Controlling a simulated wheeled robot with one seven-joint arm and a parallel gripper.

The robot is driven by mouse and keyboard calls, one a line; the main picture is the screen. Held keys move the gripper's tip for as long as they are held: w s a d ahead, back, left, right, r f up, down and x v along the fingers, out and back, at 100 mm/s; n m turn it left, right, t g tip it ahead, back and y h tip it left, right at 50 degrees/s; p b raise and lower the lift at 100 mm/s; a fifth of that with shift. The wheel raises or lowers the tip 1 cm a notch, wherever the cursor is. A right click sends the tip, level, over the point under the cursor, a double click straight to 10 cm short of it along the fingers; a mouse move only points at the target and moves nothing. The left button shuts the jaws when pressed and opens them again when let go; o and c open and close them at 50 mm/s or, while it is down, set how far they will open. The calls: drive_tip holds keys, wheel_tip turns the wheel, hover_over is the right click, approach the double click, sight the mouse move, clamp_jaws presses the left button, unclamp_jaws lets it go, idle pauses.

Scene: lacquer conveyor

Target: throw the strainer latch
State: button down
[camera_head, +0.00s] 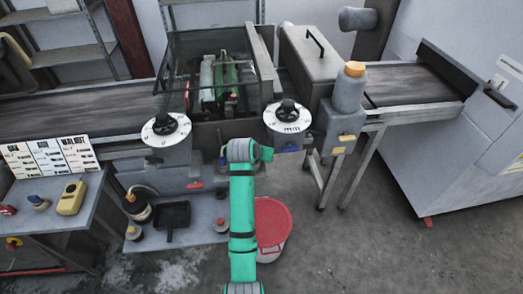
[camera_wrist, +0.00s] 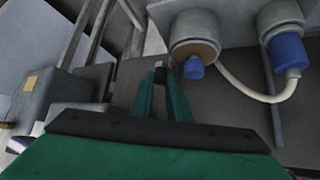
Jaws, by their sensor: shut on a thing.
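In the wrist view my gripper (camera_wrist: 160,78) has its two green fingers close together on a small dark piece (camera_wrist: 160,73). This piece looks like the latch handle, though most of it is hidden between the fingers. Just right of the fingertips is a grey cylinder with a brown ring (camera_wrist: 194,45) and a blue end (camera_wrist: 194,68), which may be the strainer. In the head view my green arm reaches up to the front of the machine, below the right white dial (camera_head: 288,116); the fingertips and latch are hidden there.
A second grey cylinder with a blue end (camera_wrist: 288,52) joins the first by a pale hose (camera_wrist: 240,92). The left dial (camera_head: 166,131) is on the machine front. A red-lidded bucket (camera_head: 272,222) stands right of my arm. The floor at right (camera_head: 370,255) is clear.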

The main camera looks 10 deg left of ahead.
drive_tip(key=c, duration=1.7)
unclamp_jaws()
